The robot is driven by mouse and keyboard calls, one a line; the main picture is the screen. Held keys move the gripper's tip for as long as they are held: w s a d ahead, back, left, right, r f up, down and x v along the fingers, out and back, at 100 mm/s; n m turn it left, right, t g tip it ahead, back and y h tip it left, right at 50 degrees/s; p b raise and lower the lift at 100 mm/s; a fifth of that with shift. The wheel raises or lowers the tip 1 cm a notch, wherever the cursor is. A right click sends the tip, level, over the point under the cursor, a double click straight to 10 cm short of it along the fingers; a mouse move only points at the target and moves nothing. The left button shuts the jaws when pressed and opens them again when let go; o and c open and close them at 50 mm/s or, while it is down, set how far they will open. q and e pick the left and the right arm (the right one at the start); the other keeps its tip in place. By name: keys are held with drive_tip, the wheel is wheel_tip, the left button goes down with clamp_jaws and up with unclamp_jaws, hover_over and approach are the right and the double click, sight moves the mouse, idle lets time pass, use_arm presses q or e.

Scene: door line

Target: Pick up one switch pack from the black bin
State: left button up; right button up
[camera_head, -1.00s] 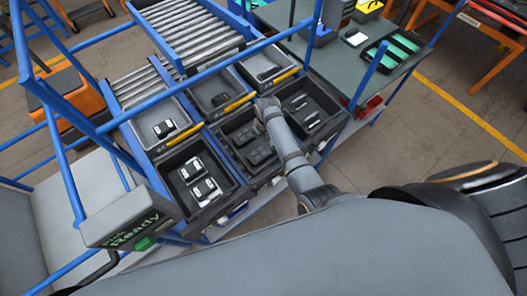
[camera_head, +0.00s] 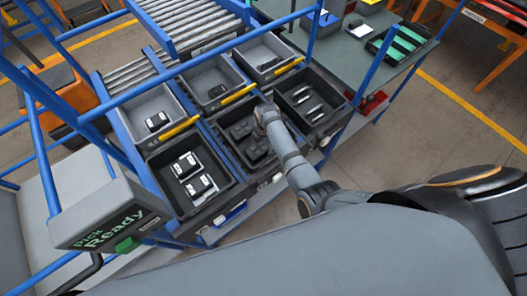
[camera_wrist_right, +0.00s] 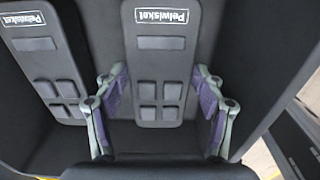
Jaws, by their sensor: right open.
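The black bin (camera_head: 225,143) is the middle one of the front row in the head view. Dark switch packs (camera_head: 241,129) lie in it. In the wrist view, one switch pack (camera_wrist_right: 162,60) with a white label and several raised pads lies between the fingers of my right gripper (camera_wrist_right: 160,90). A second switch pack (camera_wrist_right: 45,55) lies beside it to the left. The purple-padded fingers are open, one on each side of the first pack, with no clear grip on it. In the head view my right arm's end covers the bin's right part and hides the fingers. My left gripper is not in view.
The bin's dark wall (camera_wrist_right: 245,60) rises close on the right in the wrist view. Neighbouring bins hold white-and-black devices (camera_head: 200,185) at left and slim grey parts (camera_head: 315,112) at right. Blue frame rails (camera_head: 200,65) cross above the grey back bins (camera_head: 210,85).

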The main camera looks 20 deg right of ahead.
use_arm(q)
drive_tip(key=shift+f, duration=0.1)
use_arm(e)
drive_tip(key=shift+c, duration=0.3)
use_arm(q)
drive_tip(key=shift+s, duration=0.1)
use_arm(e)
drive_tip(key=c, duration=1)
drive_tip(key=shift+o, duration=0.2)
